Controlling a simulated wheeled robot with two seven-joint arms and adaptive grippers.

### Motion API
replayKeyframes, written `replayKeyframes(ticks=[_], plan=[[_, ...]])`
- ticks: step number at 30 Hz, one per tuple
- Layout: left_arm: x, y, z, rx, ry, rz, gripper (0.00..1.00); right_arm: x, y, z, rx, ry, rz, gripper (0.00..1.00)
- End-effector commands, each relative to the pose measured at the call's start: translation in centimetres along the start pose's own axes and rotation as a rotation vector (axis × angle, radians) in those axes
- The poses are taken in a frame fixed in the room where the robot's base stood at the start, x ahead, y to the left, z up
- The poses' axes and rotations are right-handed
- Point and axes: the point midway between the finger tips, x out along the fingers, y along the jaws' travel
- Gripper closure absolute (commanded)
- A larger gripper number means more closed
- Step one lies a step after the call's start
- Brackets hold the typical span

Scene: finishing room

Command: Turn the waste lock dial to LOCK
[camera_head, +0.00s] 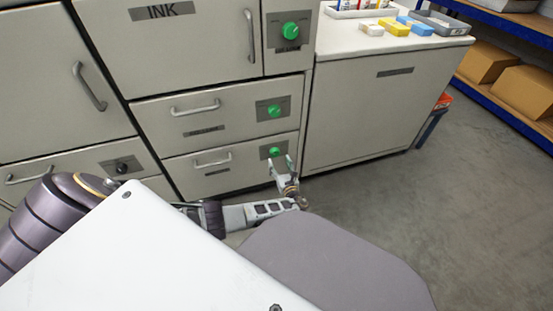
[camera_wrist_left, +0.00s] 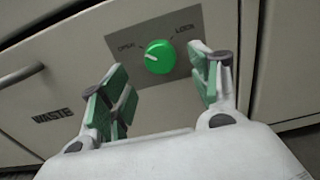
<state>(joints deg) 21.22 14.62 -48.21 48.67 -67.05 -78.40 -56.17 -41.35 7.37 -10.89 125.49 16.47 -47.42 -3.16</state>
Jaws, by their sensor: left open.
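The waste lock dial (camera_wrist_left: 160,57) is a round green knob on a grey plate (camera_wrist_left: 184,27) with the words OPEN at its left and LOCK at its right. A small pale mark shows on the knob's left part, on the OPEN side. The plate is on the drawer marked WASTE (camera_wrist_left: 52,115). In the head view the dial (camera_head: 273,152) is on the lowest drawer front. My left gripper (camera_head: 281,163) is just in front of it. In the wrist view the left gripper (camera_wrist_left: 163,82) is open, its green-padded fingers apart, with the dial beyond and between the tips. No contact shows. My right gripper is out of view.
Two more green dials, a middle one (camera_head: 275,111) and an upper one (camera_head: 290,30), sit above on the cabinet. A black dial (camera_head: 122,167) is at the left. The waste drawer's handle (camera_wrist_left: 22,75) is left of the dial. Grey floor (camera_head: 420,190) is clear at the right.

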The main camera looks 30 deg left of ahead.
Motion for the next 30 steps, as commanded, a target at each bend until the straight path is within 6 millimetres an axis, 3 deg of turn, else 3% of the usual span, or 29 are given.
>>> replayKeyframes(ticks=[13, 27, 30], plan=[[4.4, 0.0, -0.1, -0.001, -0.001, 0.001, 0.38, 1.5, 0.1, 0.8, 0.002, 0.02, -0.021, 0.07], [5.0, 0.0, 0.0, -0.001, 0.0, 0.0, 0.38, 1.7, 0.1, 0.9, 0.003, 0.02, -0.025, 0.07], [5.0, 0.0, 0.0, -0.001, 0.0, 0.0, 0.49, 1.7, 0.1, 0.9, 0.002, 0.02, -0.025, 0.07]])
